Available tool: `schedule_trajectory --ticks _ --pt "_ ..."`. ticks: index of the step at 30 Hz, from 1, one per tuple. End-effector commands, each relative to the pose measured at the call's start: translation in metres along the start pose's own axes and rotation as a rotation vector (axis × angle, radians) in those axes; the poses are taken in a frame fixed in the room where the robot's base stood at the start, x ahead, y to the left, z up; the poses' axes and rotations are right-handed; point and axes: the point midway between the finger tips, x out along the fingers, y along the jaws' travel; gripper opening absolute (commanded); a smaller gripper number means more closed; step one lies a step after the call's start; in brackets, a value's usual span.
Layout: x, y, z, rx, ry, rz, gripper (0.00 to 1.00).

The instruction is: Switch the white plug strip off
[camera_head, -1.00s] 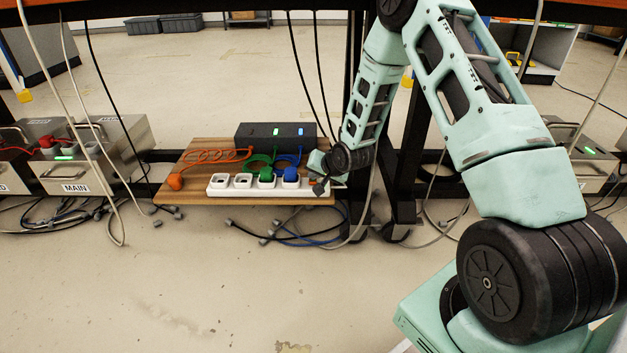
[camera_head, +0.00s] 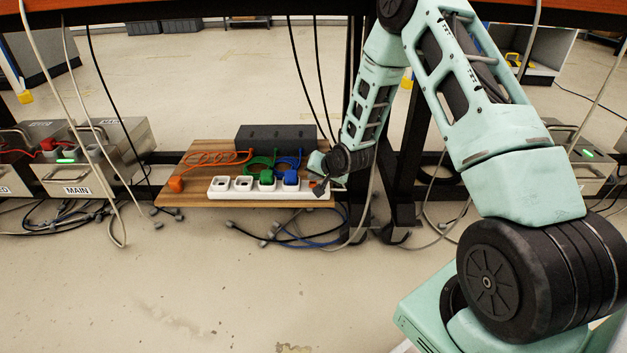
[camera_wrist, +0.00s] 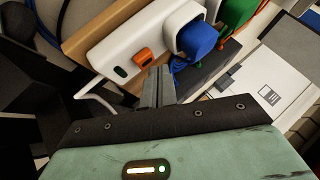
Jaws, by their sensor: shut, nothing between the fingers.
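The white plug strip (camera_head: 225,195) lies along the front of a wooden board. A green plug (camera_head: 267,177) and a blue plug (camera_head: 291,177) sit in its right sockets; the left sockets look empty. In the wrist view the end of the strip (camera_wrist: 112,52) shows an orange rocker switch (camera_wrist: 143,57) beside the blue plug (camera_wrist: 197,40). My gripper (camera_wrist: 165,72) is shut and empty, its fingertips right beside the switch; I cannot tell whether they touch it. In the head view my gripper (camera_head: 320,187) is at the strip's right end and hides the switch.
A black box (camera_head: 275,138) with no lit lights stands behind the strip on the wooden board (camera_head: 200,149). An orange plug (camera_head: 176,184) lies at the board's left. Metal boxes, one labelled MAIN (camera_head: 77,190), stand left. Cables hang and lie around; open floor is in front.

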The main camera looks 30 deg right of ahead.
Motion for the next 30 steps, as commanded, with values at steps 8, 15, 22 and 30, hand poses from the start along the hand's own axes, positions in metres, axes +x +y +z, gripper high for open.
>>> schedule_trajectory --ticks 8,15,22,30 --pt "-0.001 -0.001 -0.001 0.000 0.000 0.000 0.00" --pt "-0.009 -0.006 -0.007 0.000 0.001 0.000 0.00" --pt "-0.025 -0.018 -0.018 0.001 0.001 0.000 0.00" --pt "-0.042 -0.031 -0.031 0.001 0.001 0.000 0.00"
